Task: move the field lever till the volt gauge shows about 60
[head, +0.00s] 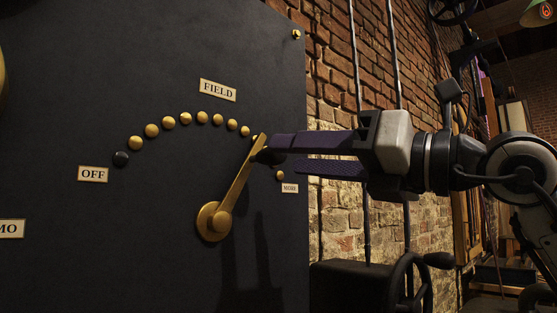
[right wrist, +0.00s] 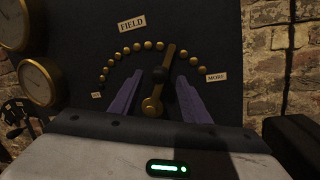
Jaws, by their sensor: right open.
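The field lever (head: 238,185) is a brass arm on a round pivot at the lower middle of a dark panel. It leans up and right, its tip over the right part of an arc of brass studs, toward the MORE label. My right gripper (head: 284,156) is open at its dark knob, coming from the right. In the right wrist view the lever (right wrist: 168,62) and knob stand between my two purple fingers (right wrist: 160,76); I cannot tell if either touches. Two brass-rimmed gauges (right wrist: 45,80) show at the left there; their readings and names are illegible. My left gripper is out of view.
The FIELD label (head: 217,90) is above the arc, the OFF label (head: 93,174) at its left end and the MORE label (head: 290,188) at its right end. A brick wall (head: 340,80) and a black handwheel (head: 405,285) are right of the panel.

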